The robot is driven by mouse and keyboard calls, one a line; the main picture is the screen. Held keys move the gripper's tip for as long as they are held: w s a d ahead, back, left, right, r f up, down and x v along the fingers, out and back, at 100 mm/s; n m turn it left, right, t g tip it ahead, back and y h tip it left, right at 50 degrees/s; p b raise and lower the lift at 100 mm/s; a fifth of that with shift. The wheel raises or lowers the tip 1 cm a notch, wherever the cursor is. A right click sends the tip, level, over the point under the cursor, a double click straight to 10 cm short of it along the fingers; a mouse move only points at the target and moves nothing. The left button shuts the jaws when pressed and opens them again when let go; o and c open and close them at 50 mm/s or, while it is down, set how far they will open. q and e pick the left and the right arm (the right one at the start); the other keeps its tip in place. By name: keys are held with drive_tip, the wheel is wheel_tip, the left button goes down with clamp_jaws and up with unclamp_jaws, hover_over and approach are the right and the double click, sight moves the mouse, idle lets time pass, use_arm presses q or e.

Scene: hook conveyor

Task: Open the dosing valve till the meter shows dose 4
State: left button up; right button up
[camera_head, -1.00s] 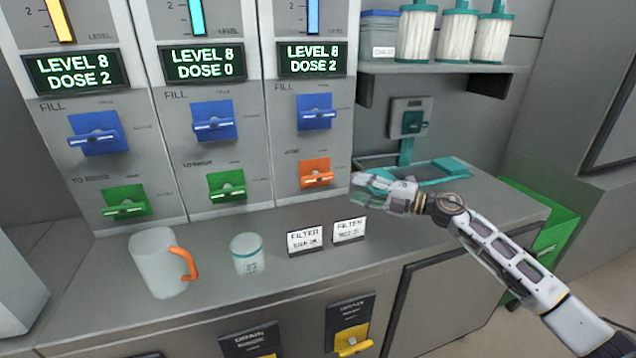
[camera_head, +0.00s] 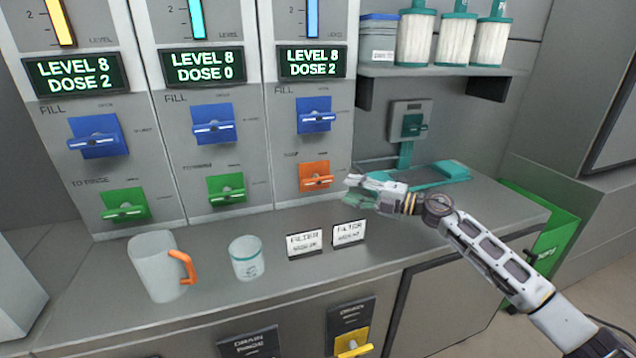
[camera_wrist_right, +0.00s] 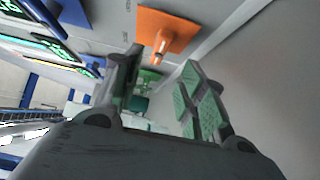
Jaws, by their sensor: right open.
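The orange valve handle (camera_head: 317,177) sits low on the right-hand panel, with its bar level. In the right wrist view the orange valve (camera_wrist_right: 163,38) is ahead of the fingers, slightly above the gap between them. My right gripper (camera_head: 352,190) is open and empty, just right of the orange valve and apart from it. Its green-padded fingers (camera_wrist_right: 165,95) are spread in the right wrist view. The right meter (camera_head: 313,62) reads LEVEL 8, DOSE 2. The middle meter (camera_head: 202,66) reads DOSE 0 and the left meter (camera_head: 77,73) reads DOSE 2, both LEVEL 8. My left gripper is not seen.
Green valves (camera_head: 226,188) and blue FILL valves (camera_head: 314,115) line the panels. A jug with an orange handle (camera_head: 158,268), a cup (camera_head: 246,258) and two filter signs (camera_head: 349,233) stand on the counter. A teal-edged basin (camera_head: 440,175) lies behind my right arm.

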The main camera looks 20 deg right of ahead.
sight(322, 182)
drive_tip(key=shift+b+x, duration=0.3)
drive_tip(key=shift+x, duration=5.1)
use_arm(q)
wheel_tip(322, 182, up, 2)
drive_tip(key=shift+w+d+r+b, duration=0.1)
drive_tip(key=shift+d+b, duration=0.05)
drive_tip(key=shift+b, duration=0.15)
use_arm(e)
drive_tip(key=shift+w+a, duration=0.2)
drive_tip(key=shift+c, duration=0.3)
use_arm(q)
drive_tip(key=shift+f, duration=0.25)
use_arm(e)
clamp_jaws()
